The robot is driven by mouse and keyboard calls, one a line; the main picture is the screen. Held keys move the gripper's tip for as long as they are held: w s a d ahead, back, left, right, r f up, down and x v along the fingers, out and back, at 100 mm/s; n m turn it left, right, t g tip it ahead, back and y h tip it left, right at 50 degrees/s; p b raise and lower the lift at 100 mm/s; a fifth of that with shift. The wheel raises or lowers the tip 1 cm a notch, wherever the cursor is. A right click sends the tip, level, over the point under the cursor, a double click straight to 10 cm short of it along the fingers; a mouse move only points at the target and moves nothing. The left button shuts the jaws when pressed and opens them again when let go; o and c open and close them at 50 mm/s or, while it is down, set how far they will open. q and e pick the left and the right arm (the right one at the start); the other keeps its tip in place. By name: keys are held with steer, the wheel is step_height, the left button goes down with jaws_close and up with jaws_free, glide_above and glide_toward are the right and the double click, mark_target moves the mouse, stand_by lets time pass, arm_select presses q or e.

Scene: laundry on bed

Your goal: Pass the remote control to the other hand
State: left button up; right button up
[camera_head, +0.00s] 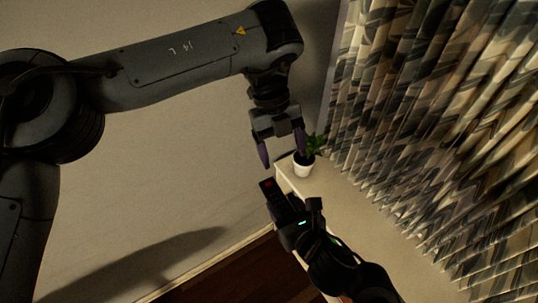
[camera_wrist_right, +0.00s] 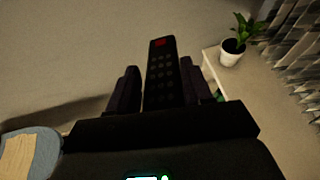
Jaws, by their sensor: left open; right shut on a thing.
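The remote control (camera_head: 270,191) is black with a red patch near its far end. In the right wrist view the remote (camera_wrist_right: 163,72) stands between the fingers of my right gripper (camera_wrist_right: 158,88), its button side facing the camera. My right gripper (camera_head: 285,207) is shut on its lower part, and the red end sticks out towards my left gripper. My left gripper (camera_head: 283,155) is open and empty just above the remote in the head view, with its two purple fingers pointing down. The remote's top end appears apart from those fingers.
A plant in a white pot (camera_head: 303,166) stands on a pale ledge (camera_head: 345,200) close behind my left gripper's fingers. Patterned curtains (camera_head: 440,120) hang at the right. A plain wall (camera_head: 180,150) fills the left, above a dark wooden floor (camera_head: 240,275).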

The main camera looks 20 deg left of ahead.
mark_target(281, 196)
arm_select(q)
steer(key=shift+n+g+h, duration=0.3)
steer(key=shift+n+h, duration=0.1)
steer(key=s+f, duration=0.1)
steer(key=f, duration=0.8)
steer(key=s+f, duration=0.1)
steer(key=f, duration=0.4)
steer(key=shift+s+d, duration=0.3)
steer(key=shift+d, duration=0.05)
steer(key=shift+c, duration=0.3)
steer(key=shift+d+r, duration=0.1)
steer(key=c, duration=0.9)
arm_select(e)
steer(key=shift+s+a, duration=0.1)
arm_select(q)
steer(key=shift+c, duration=0.7)
arm_select(e)
steer(key=o, duration=1.3)
steer(key=shift+c, duration=0.2)
steer(key=shift+f, duration=0.1)
steer(key=shift+d, duration=0.2)
